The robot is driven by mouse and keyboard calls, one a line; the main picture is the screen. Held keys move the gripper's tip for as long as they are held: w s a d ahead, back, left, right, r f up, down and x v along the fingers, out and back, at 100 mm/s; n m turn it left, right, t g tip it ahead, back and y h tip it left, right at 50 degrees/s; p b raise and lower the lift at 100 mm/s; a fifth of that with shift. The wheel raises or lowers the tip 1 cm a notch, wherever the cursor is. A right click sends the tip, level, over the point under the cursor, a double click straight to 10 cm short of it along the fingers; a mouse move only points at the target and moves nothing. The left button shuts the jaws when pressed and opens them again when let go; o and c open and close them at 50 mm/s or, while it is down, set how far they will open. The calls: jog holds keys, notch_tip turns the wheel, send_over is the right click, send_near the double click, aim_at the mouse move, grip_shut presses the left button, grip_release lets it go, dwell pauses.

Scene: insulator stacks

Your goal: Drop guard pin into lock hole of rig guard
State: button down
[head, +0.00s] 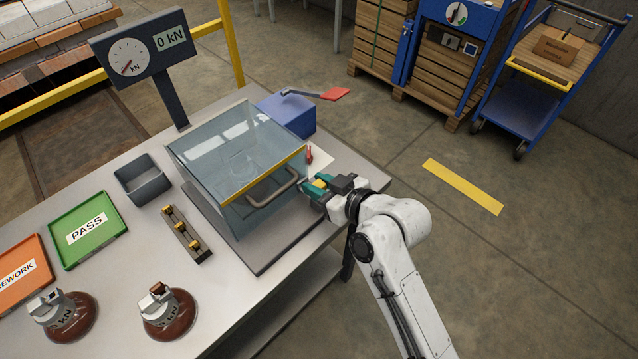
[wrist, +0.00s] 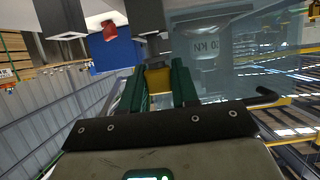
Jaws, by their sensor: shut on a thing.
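My gripper (head: 316,187), with green fingers, is at the right side of the rig guard, close to its handle. It is shut on a small yellow piece, which I take to be the guard pin (head: 320,183). In the wrist view the yellow pin (wrist: 158,79) sits between the green fingers (wrist: 158,88), its far end not clear. The rig guard (head: 235,150) is a clear box with a yellow-edged front and a grey handle (head: 272,190); it looks lowered over the rig. The lock hole cannot be made out. A small red piece (head: 309,155) is just behind the gripper.
A blue box (head: 288,115) with a red-ended lever (head: 335,94) stands behind the guard. A gauge display (head: 145,53) reads 0 kN. The bench also holds a grey bin (head: 142,178), a pin rack (head: 186,236), a green PASS tray (head: 88,230) and two brown insulators (head: 168,312).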

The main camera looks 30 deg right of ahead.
jog(key=shift+f+b, duration=0.6)
jog(key=shift+f, duration=0.35)
jog(key=c, duration=0.8)
grip_release()
jog(key=v, duration=1)
jog(key=shift+s+d+r+b, duration=0.1)
jog(key=shift+s+r+b, duration=0.15)
jog(key=shift+s+b, duration=0.1)
jog(key=s+d+f+m+g+h, duration=0.1)
jog(key=s+f+g, duration=0.3)
jog(key=s+f, duration=0.1)
jog(key=s+d+f+m+g+h, duration=0.1)
jog(key=s+f+g, duration=0.3)
jog(key=s, duration=0.4)
jog(key=s+d+f+m+g+h, duration=0.2)
jog(key=s+f+g, duration=0.2)
jog(key=s+f, duration=0.2)
jog(key=shift+s+d, duration=0.35)
jog(key=shift+s, duration=0.25)
